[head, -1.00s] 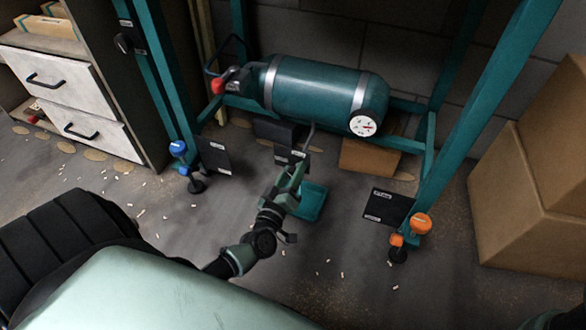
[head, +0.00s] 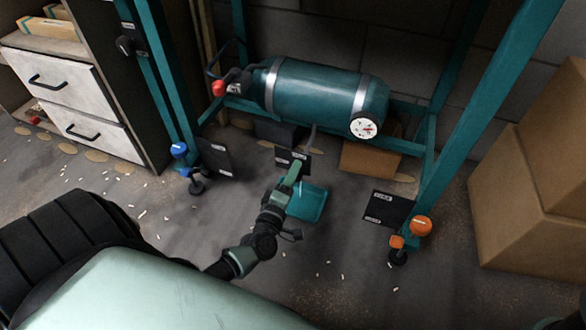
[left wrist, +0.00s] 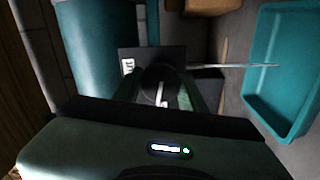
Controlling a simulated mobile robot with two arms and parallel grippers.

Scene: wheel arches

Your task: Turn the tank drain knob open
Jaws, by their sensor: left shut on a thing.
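The teal tank (head: 320,92) lies on its side in the teal frame, with a round white gauge (head: 364,126) at its right end. Below it is a small black label plate (head: 284,156), which also shows in the left wrist view (left wrist: 127,67). The drain knob (left wrist: 158,84) is dark and round with a pale line, in front of this plate. My left gripper (head: 295,170) reaches up to it. In the left wrist view its fingers (left wrist: 160,92) are on both sides of the knob, shut on it. In the head view the gripper hides the knob. My right gripper is not in view.
A teal tray (head: 318,208) sits on the floor below the drain, close to my left gripper. Blue (head: 179,150) and orange (head: 421,224) knobs stand at the frame's legs. Cardboard boxes (head: 510,225) stand at the right, drawers (head: 70,95) at the left.

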